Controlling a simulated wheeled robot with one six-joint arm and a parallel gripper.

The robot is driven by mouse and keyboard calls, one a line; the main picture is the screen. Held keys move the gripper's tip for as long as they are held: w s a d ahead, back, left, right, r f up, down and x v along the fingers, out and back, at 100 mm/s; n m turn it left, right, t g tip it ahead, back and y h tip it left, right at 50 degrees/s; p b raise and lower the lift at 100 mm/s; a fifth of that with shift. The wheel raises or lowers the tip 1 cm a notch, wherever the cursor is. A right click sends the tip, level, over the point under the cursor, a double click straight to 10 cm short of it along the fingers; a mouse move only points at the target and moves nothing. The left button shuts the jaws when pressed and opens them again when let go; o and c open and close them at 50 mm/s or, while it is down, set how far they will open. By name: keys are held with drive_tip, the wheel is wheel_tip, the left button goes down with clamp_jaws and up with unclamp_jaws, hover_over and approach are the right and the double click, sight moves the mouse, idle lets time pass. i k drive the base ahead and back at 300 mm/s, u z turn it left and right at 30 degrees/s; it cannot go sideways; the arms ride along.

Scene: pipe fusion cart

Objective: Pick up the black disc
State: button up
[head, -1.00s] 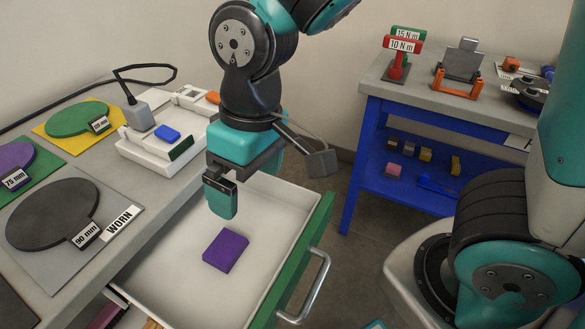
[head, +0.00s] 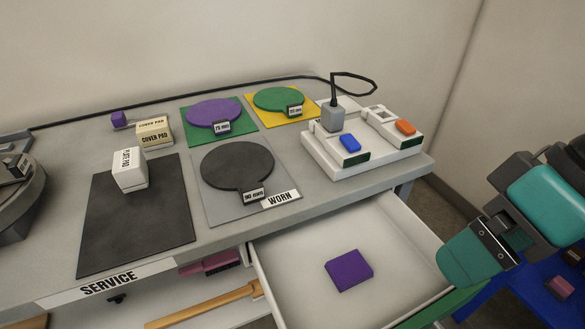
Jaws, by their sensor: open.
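The black disc (head: 237,163) lies flat on a grey mat (head: 216,212) marked WORN on the bench. A tag (head: 253,195) reading 90 mm sits at its near edge. My gripper (head: 472,256) is at the right of the head view, near the front right of the open drawer, well apart from the disc. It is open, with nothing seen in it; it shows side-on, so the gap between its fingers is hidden.
A purple block (head: 348,270) lies in the open drawer (head: 300,290). A white charger unit (head: 365,150) stands right of the disc. Purple (head: 214,112) and green (head: 278,99) discs lie behind. A black SERVICE mat (head: 135,225) with a white box (head: 129,170) is left.

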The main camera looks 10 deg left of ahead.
sight(243, 167)
drive_tip(key=z, duration=0.8)
drive_tip(key=i, duration=0.1)
drive_tip(key=u, duration=1.55)
